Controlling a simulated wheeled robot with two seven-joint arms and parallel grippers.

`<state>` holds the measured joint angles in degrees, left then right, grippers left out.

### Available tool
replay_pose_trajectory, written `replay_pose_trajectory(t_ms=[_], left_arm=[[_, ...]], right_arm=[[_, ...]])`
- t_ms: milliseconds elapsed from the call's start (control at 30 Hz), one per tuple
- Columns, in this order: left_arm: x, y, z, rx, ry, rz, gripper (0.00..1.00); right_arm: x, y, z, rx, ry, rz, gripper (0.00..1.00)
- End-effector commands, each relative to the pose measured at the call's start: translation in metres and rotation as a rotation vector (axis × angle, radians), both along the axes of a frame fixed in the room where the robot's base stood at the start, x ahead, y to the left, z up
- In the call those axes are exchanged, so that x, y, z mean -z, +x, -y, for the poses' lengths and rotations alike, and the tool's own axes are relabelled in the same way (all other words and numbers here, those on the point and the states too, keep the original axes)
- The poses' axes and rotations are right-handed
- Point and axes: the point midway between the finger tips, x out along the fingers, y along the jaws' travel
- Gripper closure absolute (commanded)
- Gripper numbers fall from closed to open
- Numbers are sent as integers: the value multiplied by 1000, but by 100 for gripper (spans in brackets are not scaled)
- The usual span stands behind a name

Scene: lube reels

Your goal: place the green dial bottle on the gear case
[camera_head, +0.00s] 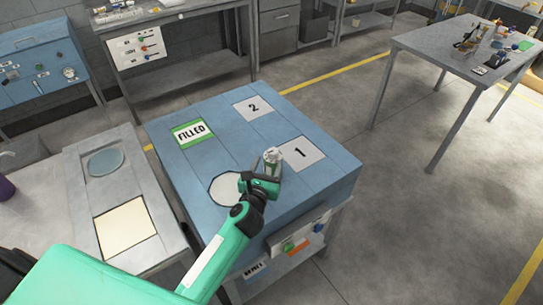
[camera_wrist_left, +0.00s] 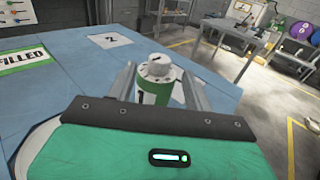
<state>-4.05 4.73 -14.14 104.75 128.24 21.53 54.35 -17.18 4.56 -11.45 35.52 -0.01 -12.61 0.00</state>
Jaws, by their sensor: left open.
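The green dial bottle (camera_head: 272,156) has a white top with a dial and a green body. It stands upright on the blue-topped bench (camera_head: 330,175), at the left edge of the square marked 1. In the left wrist view the bottle (camera_wrist_left: 156,78) is between the two fingers of my left gripper (camera_wrist_left: 157,92). The left gripper (camera_head: 268,172) is open, with a finger on either side of the bottle; contact cannot be told. The bottle's lower part is partly hidden by the gripper. I cannot tell which thing is the gear case. My right gripper is not in view.
The blue bench top has a green FILLED label (camera_head: 192,133), a square marked 2 (camera_head: 254,107), a square marked 1 (camera_head: 302,152) and a white round spot (camera_head: 222,188) beside my left gripper. A grey panel (camera_head: 147,235) stands left. A grey table (camera_head: 425,50) with several items is at right.

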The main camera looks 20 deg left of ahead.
Motion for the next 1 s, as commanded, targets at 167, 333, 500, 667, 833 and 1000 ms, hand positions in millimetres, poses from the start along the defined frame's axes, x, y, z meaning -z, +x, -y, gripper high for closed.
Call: replay_pose_trajectory(t_ms=[167,333,500,667,833,1000], left_arm=[[0,-34,1,0,1,-1,48],[-1,-51,2,1,0,0,48],[-3,-58,3,0,0,0,48],[-3,-58,2,0,0,0,48],[-3,-58,2,0,1,0,48],[-3,-58,3,1,4,2,48]], right_arm=[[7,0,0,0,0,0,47],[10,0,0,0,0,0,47],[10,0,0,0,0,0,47],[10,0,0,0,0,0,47],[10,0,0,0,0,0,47],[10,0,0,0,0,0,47]])
